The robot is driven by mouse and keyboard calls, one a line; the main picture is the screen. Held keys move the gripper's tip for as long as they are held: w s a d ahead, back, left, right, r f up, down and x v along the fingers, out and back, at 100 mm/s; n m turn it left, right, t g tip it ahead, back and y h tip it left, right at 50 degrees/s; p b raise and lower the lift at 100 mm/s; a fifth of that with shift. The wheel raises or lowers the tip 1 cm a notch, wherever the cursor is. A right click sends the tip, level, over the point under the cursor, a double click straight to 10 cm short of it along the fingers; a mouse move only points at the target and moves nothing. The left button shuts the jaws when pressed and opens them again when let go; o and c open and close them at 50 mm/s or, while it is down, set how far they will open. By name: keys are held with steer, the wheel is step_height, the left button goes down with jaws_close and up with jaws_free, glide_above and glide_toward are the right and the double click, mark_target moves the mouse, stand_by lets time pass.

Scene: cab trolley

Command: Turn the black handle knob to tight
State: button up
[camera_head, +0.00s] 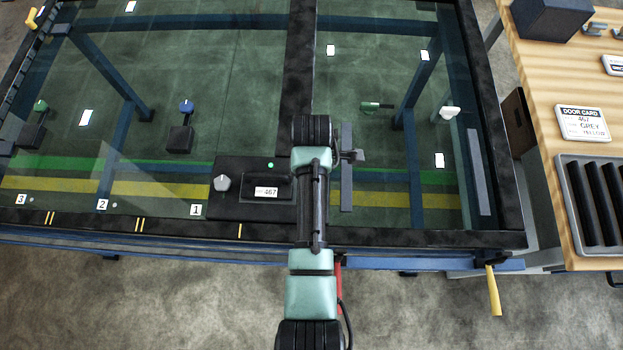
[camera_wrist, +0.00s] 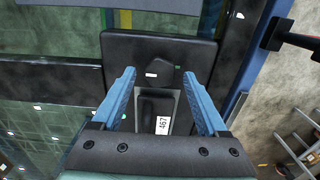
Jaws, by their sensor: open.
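In the wrist view my gripper (camera_wrist: 159,73) is open, one blue finger on each side. A dark, pointed shape (camera_wrist: 164,79) that looks like the black handle knob lies between the fingertips in the picture, on a black square panel (camera_wrist: 128,45). I cannot tell how far below the fingertips it is. A small white mark shows at its left and a tiny green mark at its right. The 467 label (camera_wrist: 163,125) lies nearer the wrist; it also shows in the head view (camera_head: 266,192). My arm hides the black knob in the head view.
A grey knob (camera_head: 222,183) and a green light (camera_head: 270,166) sit near the label. A wooden table (camera_head: 545,105) with a door card (camera_head: 583,123) is at right.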

jaws_close()
stand_by(0.3)
